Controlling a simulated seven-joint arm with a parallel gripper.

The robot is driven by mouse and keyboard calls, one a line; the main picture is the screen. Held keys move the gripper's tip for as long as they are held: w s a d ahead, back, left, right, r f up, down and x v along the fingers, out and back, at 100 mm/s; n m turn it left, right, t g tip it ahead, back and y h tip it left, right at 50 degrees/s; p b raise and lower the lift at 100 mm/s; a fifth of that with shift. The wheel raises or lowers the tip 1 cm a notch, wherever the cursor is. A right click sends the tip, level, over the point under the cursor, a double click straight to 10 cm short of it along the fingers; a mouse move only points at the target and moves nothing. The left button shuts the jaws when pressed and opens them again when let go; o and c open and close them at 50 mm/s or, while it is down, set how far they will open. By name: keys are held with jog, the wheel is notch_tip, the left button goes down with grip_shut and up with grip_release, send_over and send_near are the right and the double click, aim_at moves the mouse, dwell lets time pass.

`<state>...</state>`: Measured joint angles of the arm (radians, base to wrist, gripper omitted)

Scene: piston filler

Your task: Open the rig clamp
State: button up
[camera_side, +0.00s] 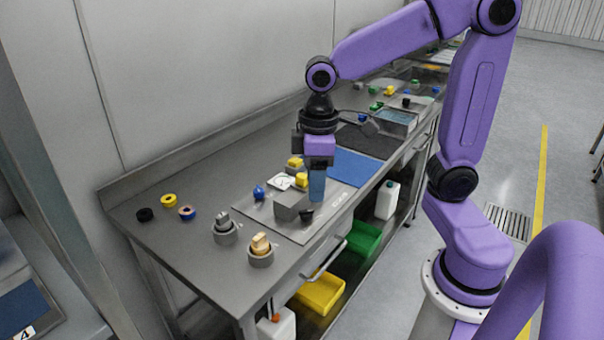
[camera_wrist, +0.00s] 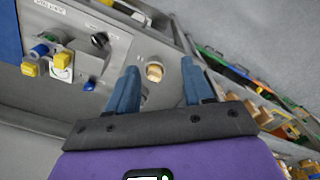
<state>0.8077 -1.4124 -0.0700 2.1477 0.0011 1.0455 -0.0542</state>
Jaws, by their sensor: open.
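The rig is a light grey plate (camera_side: 317,226) on the steel bench, carrying a grey block (camera_side: 291,208), a round white gauge, yellow parts and a blue part (camera_side: 259,192). A small black knob or lever (camera_side: 307,215) sits at the block's near side and also shows in the wrist view (camera_wrist: 99,39); I cannot tell for certain that it is the clamp. My gripper (camera_side: 317,199) points down just above and beside the block. Its blue fingers (camera_wrist: 160,68) are apart with nothing held. In the side view they hide part of the rig.
Two grey round holders stand left of the plate, one with a metal piece (camera_side: 223,218) and one with a copper piece (camera_side: 260,242). Black, yellow and blue rings (camera_side: 168,200) lie farther left. A blue mat (camera_side: 353,167) lies right. Bins (camera_side: 320,292) sit below.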

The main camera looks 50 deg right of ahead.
jog(key=w+d+r+m, duration=0.2)
jog(key=w+d+m, duration=0.2)
jog(key=w+d, duration=0.5)
jog(key=m, duration=0.4)
send_near(302, 175)
notch_tip(302, 175, down, 9)
jog(key=shift+w+a+f, duration=0.1)
jog(key=shift+a, duration=0.05)
